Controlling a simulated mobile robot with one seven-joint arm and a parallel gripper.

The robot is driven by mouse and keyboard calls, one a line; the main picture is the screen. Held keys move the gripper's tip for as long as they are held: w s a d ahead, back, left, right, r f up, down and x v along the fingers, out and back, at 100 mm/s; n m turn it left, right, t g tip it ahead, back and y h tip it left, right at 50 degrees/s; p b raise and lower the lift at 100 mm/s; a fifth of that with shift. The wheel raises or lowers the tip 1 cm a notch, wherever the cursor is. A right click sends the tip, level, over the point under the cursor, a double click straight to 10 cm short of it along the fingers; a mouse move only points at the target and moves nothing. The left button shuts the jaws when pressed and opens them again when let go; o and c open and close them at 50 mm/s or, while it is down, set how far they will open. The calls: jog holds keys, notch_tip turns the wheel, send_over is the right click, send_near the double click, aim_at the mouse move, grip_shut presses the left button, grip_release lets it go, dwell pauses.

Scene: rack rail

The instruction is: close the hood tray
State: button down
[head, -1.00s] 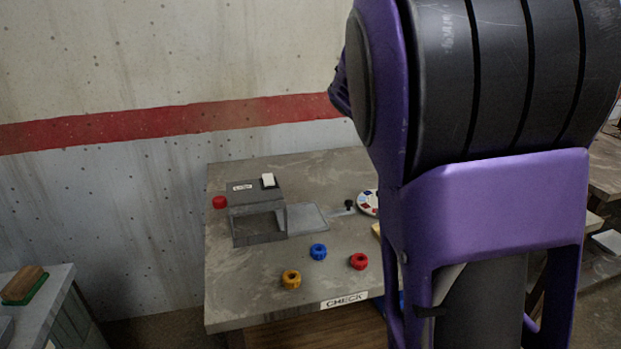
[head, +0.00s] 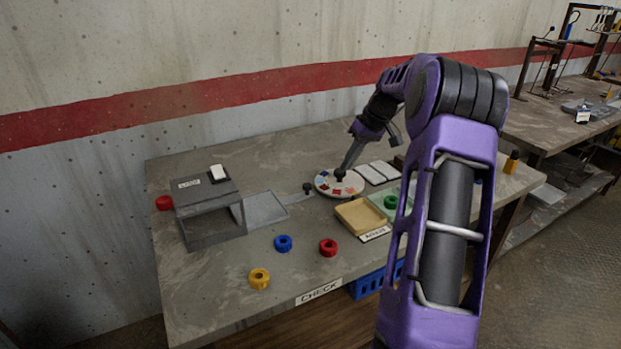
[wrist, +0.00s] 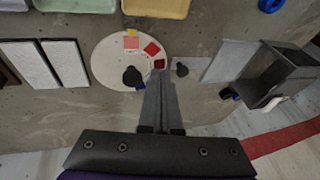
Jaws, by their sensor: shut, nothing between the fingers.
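The hood (head: 212,226) is a grey box with an open front on the left of the table; it also shows at the right of the wrist view (wrist: 283,72). Its flat grey tray (head: 266,209) sticks out to the right, pulled open and looking empty. My gripper (head: 344,168) points down over the round colored dial (head: 325,190), right of the tray knob.
Blue (head: 283,243), red (head: 328,247) and yellow (head: 259,278) rings lie in front of the hood. Table between rings and tray is bare.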

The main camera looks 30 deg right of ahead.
jog(key=shift+m+t+y, duration=0.6)
jog(key=shift+t+y, duration=0.1)
jog(key=shift+t, duration=0.1)
jog(key=w+f, duration=0.1)
jog(key=f, duration=0.1)
jog(key=w+f+b, duration=0.1)
jog(key=w+f, duration=0.1)
jog(key=w+a+f, duration=0.1)
jog(key=f, duration=0.1)
jog(key=shift+w+f, duration=0.2)
jog(key=shift+w, duration=0.2)
jog(key=a, duration=0.2)
jog(key=a+b, duration=0.1)
jog(key=shift+w+a+f, duration=0.2)
jog(key=shift+w+f, duration=0.1)
jog(key=shift+w+a+f, duration=0.1)
jog(key=shift+a, duration=0.3)
